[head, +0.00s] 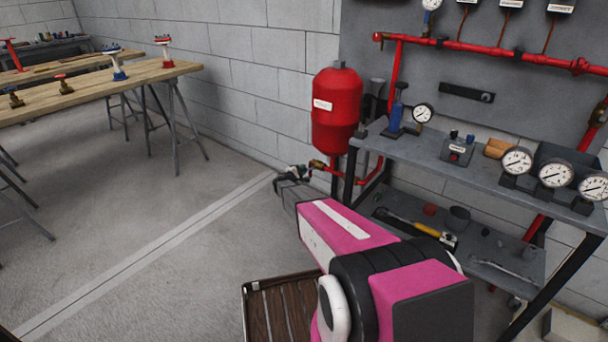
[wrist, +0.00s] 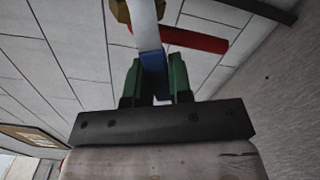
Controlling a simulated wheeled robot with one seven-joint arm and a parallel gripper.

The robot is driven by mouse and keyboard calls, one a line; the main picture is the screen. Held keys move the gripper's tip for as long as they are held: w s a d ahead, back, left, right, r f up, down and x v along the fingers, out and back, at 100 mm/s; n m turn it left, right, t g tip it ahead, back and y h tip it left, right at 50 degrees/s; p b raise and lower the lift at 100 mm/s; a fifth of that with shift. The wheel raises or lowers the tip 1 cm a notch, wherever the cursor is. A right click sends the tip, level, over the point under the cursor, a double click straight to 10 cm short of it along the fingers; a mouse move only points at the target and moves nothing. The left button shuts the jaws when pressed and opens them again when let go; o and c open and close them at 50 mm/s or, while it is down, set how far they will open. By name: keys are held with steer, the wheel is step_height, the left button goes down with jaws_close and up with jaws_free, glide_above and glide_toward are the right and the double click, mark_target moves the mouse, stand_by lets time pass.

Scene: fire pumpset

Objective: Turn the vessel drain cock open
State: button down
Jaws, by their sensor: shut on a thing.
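The red vessel (head: 337,110) hangs by the block wall in the head view. Below it, the drain cock (head: 317,164) has a brass body and red pipework beside it. My gripper (head: 298,172) is at the cock, just below and left of the vessel. In the wrist view, my gripper (wrist: 158,76) has its green fingers shut on the cock's lever (wrist: 153,60), a pale metal strip with a blue grip. The brass body (wrist: 120,10) shows at the top edge, partly cut off. In the head view, the lever is too small and covered to make out.
A red pipe (wrist: 195,39) runs close beyond my fingers in the wrist view. A grey shelf bench (head: 440,160) with gauges and tools stands right of the vessel. A wooden trestle table (head: 110,85) is at the far left. The floor between is mostly clear.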

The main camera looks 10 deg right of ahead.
steer(key=shift+w+a+r+m, duration=0.1)
steer(key=shift+r+m, duration=0.6)
steer(key=shift+m, duration=0.45)
steer(key=shift+w+a+r+m, duration=0.1)
steer(key=shift+r+m, duration=0.6)
steer(key=shift+m, duration=0.45)
steer(key=shift+r, duration=0.1)
steer(key=c, duration=1)
jaws_free()
steer(key=v, duration=1)
steer(key=shift+s+a, duration=0.25)
steer(key=shift+s, duration=0.05)
